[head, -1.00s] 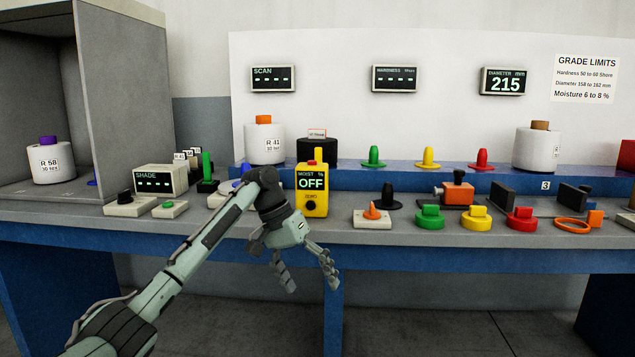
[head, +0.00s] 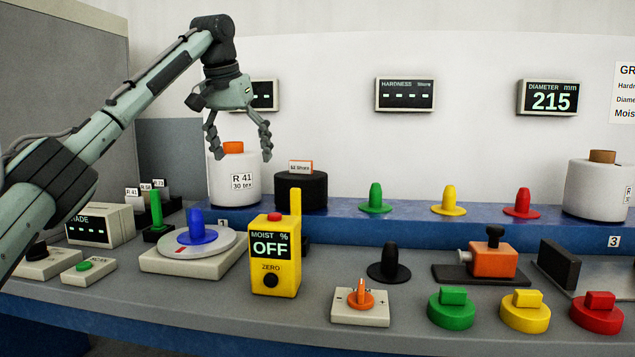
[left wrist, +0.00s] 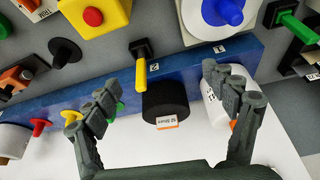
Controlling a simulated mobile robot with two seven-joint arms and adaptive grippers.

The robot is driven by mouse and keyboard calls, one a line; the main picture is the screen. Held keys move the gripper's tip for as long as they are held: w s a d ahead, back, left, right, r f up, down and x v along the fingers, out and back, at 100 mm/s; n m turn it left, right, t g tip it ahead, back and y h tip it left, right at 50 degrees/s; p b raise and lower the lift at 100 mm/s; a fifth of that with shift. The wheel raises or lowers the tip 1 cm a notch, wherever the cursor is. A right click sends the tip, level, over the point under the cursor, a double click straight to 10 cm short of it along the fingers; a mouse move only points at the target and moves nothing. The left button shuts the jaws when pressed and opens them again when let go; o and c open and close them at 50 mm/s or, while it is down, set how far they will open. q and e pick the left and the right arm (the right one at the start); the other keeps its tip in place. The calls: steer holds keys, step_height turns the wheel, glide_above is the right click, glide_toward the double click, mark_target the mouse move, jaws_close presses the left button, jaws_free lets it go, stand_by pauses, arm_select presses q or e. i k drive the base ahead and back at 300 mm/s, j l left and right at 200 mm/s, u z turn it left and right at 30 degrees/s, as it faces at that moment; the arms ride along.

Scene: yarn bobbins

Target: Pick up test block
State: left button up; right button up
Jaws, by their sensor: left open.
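The test block looks to be the black cylinder (head: 300,192) with a small orange-and-white label on top, standing upright on the blue shelf. In the left wrist view the black cylinder (left wrist: 165,97) appears between my two fingers, farther off and touching neither. My left gripper (head: 238,152) is open and empty, fingers pointing down, above the shelf. In the head view it hangs to the upper left of the block, over the R 41 bobbin. My right gripper is not in view.
The white R 41 bobbin (head: 233,178) with an orange cap stands close left of the block. Green (head: 376,200), yellow and red cones stand to the right on the shelf.

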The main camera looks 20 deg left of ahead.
mark_target(312, 184)
steer(key=i, duration=0.9)
